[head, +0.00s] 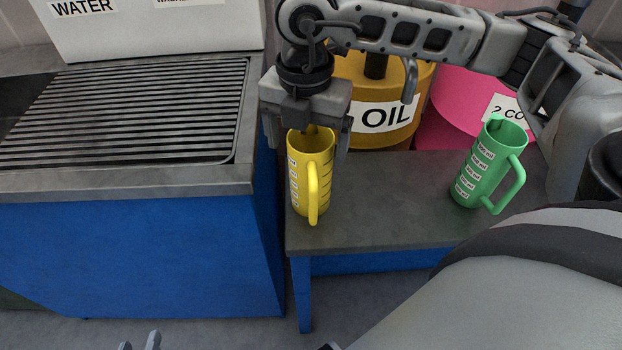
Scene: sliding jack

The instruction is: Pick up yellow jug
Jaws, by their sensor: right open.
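The yellow jug (310,180) stands upright near the left end of the small dark-topped table, its handle facing me. My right gripper (308,140) points down over it, open, with one finger on each side of the jug's upper part. Part of the rim is hidden behind the gripper, and I cannot tell whether the fingers touch the jug. Only the fingertips of my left gripper (139,342) show, low at the bottom left edge, apart from each other and far from the jug.
A green jug (484,165) stands on the right of the small table (385,225). Behind are a yellow oil drum (390,118) and a pink drum (458,118). A blue bench (130,255) with a slatted grey top stands close on the left, carrying a white water container (160,35).

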